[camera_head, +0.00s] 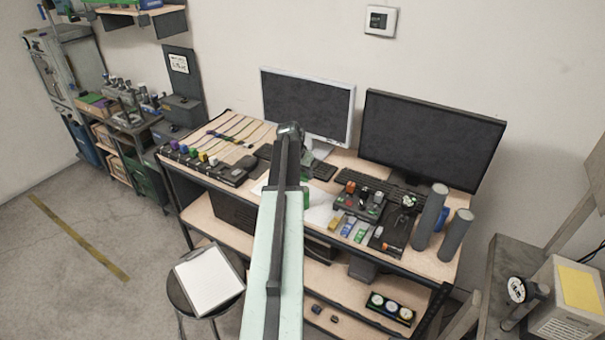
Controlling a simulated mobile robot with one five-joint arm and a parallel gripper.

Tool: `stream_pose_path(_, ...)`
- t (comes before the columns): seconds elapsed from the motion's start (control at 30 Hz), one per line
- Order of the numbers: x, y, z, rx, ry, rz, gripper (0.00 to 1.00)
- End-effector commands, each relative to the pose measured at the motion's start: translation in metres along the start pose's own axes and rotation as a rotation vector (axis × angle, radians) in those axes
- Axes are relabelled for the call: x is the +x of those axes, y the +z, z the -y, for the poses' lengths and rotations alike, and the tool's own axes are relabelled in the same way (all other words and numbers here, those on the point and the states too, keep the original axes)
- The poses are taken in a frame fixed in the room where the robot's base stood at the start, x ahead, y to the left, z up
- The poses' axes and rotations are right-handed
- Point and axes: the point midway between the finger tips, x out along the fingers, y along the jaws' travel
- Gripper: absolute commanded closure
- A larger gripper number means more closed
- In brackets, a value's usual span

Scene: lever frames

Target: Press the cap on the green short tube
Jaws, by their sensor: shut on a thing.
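My arm reaches up the middle of the view over the workbench (440,262). My gripper cannot be made out; the arm hides the place behind it. A small green thing (306,198) shows just right of the arm, partly hidden by it. I cannot tell whether it is the green short tube or its cap. Small coloured pieces (360,233), some of them green, lie at the front of the bench right of the arm. They are too small to tell a tube or cap among them.
Two monitors (308,104) (430,138) stand at the back. A dark rack (358,203) with coloured parts and two upright grey cylinders (429,217) (455,236) occupy the right. Coloured blocks (202,157) and cords lie left. A stool with a clipboard (208,280) stands in front.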

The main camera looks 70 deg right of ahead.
Motion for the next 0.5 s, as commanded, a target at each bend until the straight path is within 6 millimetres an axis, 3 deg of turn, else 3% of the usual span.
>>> stream_pose_path(0.3,0.038,0.016,0.000,0.000,0.000,0.000,0.96)
stream_pose_path(0.5,0.049,0.021,0.000,0.000,0.000,0.000,0.96)
